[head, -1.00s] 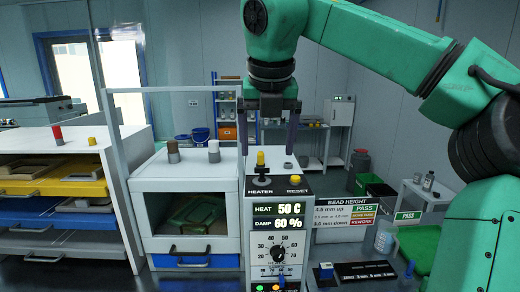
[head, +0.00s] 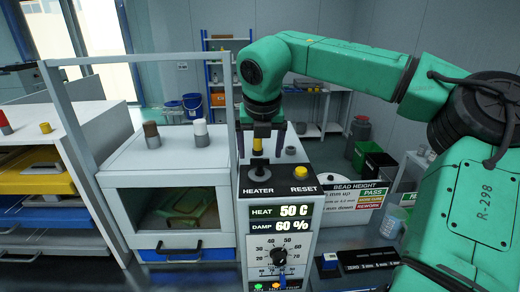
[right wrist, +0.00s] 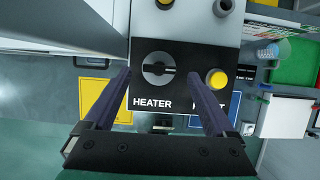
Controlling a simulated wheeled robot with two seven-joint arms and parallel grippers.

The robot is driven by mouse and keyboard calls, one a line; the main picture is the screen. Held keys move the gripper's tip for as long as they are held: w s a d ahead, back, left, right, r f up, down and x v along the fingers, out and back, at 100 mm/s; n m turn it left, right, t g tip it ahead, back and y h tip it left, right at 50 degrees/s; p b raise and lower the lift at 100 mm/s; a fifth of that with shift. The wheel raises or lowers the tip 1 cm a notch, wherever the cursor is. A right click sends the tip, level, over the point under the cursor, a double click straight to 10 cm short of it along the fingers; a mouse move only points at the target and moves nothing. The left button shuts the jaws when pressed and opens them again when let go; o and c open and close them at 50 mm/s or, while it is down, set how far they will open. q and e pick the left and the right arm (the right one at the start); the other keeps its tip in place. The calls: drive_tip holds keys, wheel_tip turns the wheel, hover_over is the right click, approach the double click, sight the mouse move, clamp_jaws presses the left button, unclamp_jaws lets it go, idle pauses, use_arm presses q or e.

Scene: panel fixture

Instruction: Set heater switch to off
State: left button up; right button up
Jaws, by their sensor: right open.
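The heater switch (head: 258,168) is a black knob on top of the control box, above the label HEATER. In the right wrist view the heater switch (right wrist: 158,68) is a round dial with a dark bar lying crosswise. My right gripper (head: 261,150) is open above the box top. In the right wrist view the tips of my right gripper (right wrist: 162,74) appear on either side of the switch, apart from it. I cannot tell the exact height gap. The heater display (head: 281,211) reads 50 C. My left gripper is not in view.
A yellow reset button (head: 301,172) is right of the switch. A yellow-topped post (head: 257,145) stands behind it. A chamber (head: 168,180) with two capped posts is at left. A BEAD HEIGHT sign (head: 355,198) stands at right.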

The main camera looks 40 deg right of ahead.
sight(260, 166)
drive_tip(key=shift+x, duration=0.85)
drive_tip(key=shift+w+d+f, duration=0.2)
drive_tip(key=shift+f, duration=0.05)
drive_tip(key=shift+a+f, duration=0.1)
drive_tip(key=shift+s+a, duration=0.2)
drive_tip(key=shift+s, duration=0.1)
drive_tip(key=shift+w+d, duration=0.1)
drive_tip(key=c, duration=1.4)
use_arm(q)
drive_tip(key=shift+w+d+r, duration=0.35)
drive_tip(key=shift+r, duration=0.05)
